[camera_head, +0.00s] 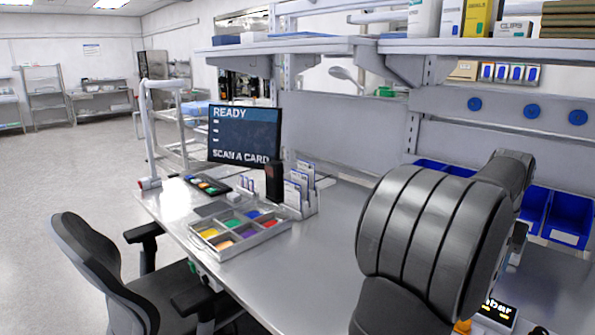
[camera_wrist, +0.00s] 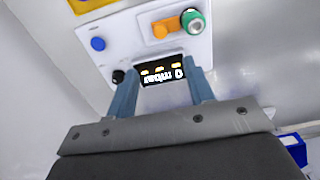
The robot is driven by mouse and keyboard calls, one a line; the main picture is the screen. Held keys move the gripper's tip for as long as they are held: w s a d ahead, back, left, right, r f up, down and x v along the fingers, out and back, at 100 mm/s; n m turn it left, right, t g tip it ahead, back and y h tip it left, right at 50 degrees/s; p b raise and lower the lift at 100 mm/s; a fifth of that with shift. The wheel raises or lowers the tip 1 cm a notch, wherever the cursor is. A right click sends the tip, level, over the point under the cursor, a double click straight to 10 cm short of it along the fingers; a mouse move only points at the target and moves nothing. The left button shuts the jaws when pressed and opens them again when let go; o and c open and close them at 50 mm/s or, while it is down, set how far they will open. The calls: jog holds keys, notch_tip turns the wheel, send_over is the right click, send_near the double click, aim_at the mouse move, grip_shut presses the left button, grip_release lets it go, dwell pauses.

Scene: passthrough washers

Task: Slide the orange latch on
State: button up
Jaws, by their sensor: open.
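The orange latch (camera_wrist: 163,29) is on a pale panel (camera_wrist: 140,48) in the upper middle of the wrist view, touching or close beside a green knob (camera_wrist: 193,23). My gripper (camera_wrist: 164,77) is open, its two blue-grey fingers pointing at the panel, with a small dark display (camera_wrist: 162,70) showing between them. The latch lies beyond the fingertips, and nothing is between the fingers. In the head view my arm hides the gripper and most of the panel; only the display (camera_head: 497,308) and a bit of orange show at the lower right.
The panel also carries a blue button (camera_wrist: 97,44) and a black knob (camera_wrist: 118,76) near the left finger. Blue bins (camera_head: 570,218) stand behind my arm. A sorting tray (camera_head: 262,238) and a monitor (camera_head: 244,135) are left on the bench, whose middle is clear.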

grip_shut()
jog(key=s+d+f+m+t+y, duration=0.1)
jog(key=s+d+f+m+t, duration=0.2)
jog(key=m, duration=0.7)
jog(key=s+d+f+m+y, duration=0.1)
jog(key=s+d+f+m, duration=0.25)
jog(key=s+m, duration=0.45)
jog(key=shift+m+y, duration=0.3)
jog(key=shift+m, duration=0.6)
jog(key=w+f, duration=0.1)
jog(key=f, duration=0.2)
jog(key=w+a+f, duration=0.1)
jog(key=w+f, duration=0.1)
jog(key=f, duration=0.1)
jog(key=w+f, duration=0.2)
jog(key=shift+a+f, duration=0.4)
jog(key=shift+w+a, duration=0.75)
jog(key=shift+w, duration=0.35)
jog(key=shift+w+a, duration=0.4)
jog(key=shift+w, duration=0.15)
